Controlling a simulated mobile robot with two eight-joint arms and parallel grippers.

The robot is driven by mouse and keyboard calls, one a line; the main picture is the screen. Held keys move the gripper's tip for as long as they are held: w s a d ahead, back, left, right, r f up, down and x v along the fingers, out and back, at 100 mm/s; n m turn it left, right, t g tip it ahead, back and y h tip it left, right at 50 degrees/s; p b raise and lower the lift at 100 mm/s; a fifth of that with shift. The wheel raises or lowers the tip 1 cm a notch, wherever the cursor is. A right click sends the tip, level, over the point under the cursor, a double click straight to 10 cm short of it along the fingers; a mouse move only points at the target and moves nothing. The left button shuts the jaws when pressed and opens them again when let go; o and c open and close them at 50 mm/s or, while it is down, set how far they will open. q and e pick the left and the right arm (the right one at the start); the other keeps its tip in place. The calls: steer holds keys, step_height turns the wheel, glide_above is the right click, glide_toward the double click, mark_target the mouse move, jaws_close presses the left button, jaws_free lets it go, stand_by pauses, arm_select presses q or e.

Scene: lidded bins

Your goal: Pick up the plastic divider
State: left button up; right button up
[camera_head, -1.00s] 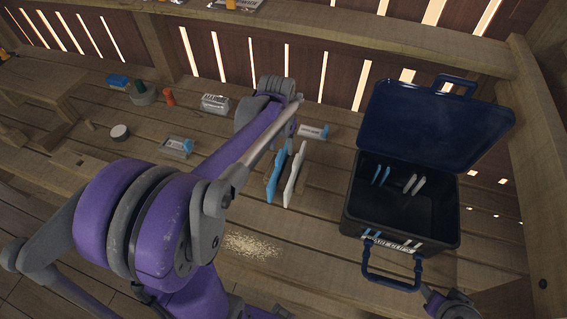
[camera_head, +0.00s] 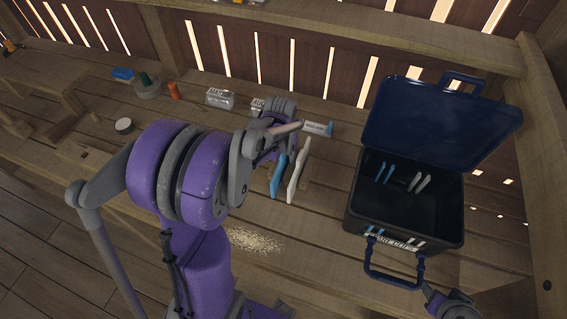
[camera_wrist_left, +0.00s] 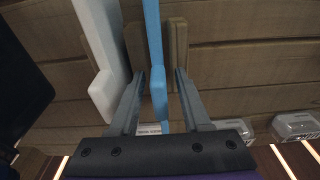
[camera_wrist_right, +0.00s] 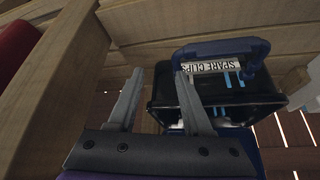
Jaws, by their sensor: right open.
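A blue plastic divider (camera_head: 278,175) and a white divider (camera_head: 298,172) stand upright side by side in a wooden holder on the bench. In the left wrist view the blue divider (camera_wrist_left: 153,35) runs between the two fingers of my left gripper (camera_wrist_left: 160,76), which is open around it. The white divider (camera_wrist_left: 98,45) is outside the fingers, to the left. In the head view my left arm hides most of that gripper. My right gripper (camera_wrist_right: 158,74) is open and empty, close to the dark bin's blue handle (camera_wrist_right: 225,50).
The dark bin (camera_head: 352,205) stands open at the right, its blue lid (camera_head: 430,120) tilted back, with blue and white clips inside and at the front. Small cases, a red cylinder (camera_head: 174,91) and a round tin (camera_head: 123,125) lie left. Sawdust (camera_head: 253,240) lies in front.

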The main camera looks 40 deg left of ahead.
arm_select(q)
jaws_close()
